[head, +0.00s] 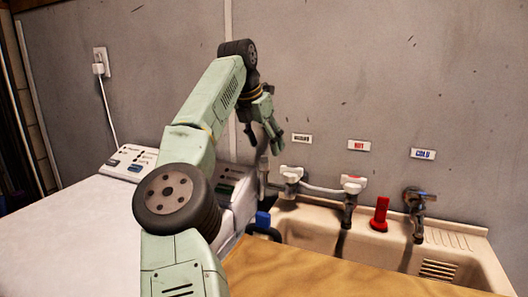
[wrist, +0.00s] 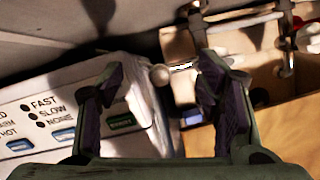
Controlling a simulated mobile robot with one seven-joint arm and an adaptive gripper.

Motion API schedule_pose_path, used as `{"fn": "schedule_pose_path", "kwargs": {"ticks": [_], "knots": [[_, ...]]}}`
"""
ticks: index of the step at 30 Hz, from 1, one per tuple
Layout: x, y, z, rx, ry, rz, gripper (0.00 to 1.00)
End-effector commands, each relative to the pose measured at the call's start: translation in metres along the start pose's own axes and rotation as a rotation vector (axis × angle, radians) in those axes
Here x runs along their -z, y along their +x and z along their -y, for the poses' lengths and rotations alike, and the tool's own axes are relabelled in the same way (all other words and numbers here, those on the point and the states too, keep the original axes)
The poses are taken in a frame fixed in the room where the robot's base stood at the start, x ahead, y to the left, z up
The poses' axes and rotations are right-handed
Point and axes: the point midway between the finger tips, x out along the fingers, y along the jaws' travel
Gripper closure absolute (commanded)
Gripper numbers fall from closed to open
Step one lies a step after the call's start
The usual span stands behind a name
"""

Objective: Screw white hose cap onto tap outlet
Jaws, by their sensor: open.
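In the wrist view, a small white rounded end, which looks like the hose cap (wrist: 160,76), shows between my fingertips, apart from both. A grey hose (head: 262,168) rises beside the washers in the head view; its top is hidden behind my gripper. My gripper (head: 265,138) is open and empty, pointing down by the wall; its spread fingers also show in the wrist view (wrist: 160,70). A white-handled tap (head: 290,178) is just right of the hose, below the washer label. Its outlet cannot be made out clearly.
A red object (head: 380,214) is on the sink. A wooden board (head: 300,272) and white washer tops (head: 75,235) lie in front.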

Motion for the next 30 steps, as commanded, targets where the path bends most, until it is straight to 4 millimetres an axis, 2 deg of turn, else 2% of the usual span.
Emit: {"fn": "schedule_pose_path", "kwargs": {"ticks": [7,15,23,30], "knots": [[0.0009,0.0005,-0.0002,-0.055,-0.124,0.0,0.4],[-0.0001,-0.0007,0.0002,-0.191,-0.448,0.003,0.4],[-0.0007,-0.0021,0.0001,-0.253,-0.601,0.005,0.4],[-0.002,-0.0035,0.0005,-0.379,-0.902,0.008,0.4]]}}
